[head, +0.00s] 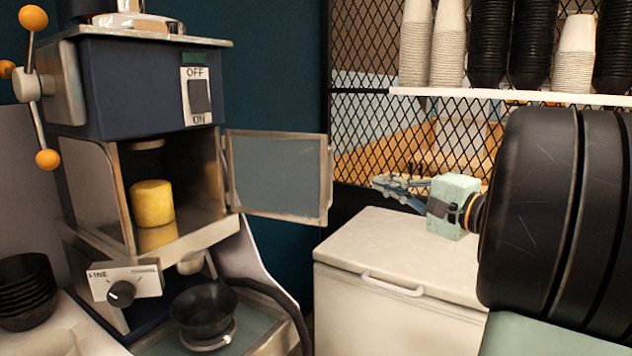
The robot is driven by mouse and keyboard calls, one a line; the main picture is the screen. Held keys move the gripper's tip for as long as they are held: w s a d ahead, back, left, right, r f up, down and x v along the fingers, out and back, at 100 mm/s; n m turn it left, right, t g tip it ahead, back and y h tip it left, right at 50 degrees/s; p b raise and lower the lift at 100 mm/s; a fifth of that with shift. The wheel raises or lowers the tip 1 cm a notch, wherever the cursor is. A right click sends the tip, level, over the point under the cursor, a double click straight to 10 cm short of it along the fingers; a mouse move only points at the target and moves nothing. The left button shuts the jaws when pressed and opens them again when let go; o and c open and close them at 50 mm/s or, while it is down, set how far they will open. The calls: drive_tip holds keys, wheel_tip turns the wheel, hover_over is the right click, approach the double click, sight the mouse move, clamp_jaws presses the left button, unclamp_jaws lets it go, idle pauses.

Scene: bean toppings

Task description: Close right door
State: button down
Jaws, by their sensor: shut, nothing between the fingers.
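The right door (280,172) is a metal-framed panel with a dull grey pane. It hangs open on the right side of the dark blue machine (140,88), swung out to the right. The machine's chamber is open to view, with a yellow cylindrical block (152,204) standing inside. My gripper (376,183) is to the right of the door, above the white chest, pointing left. Its fingers are shut and empty. In the picture a gap lies between the fingertips and the door's free edge.
A white chest with a handle (392,284) stands below my gripper. A black bowl (203,310) sits under the machine's chamber, and stacked black bowls (26,290) stand at the left. A white shelf (510,97) with stacked cups runs along the mesh at upper right.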

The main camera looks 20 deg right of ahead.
drive_tip(key=w+a+p, duration=0.3)
drive_tip(key=w+a, duration=0.3)
drive_tip(key=w, duration=0.1)
idle(0.4)
drive_tip(key=shift+a, duration=0.1)
drive_tip(key=shift+s+a, duration=0.1)
idle(0.4)
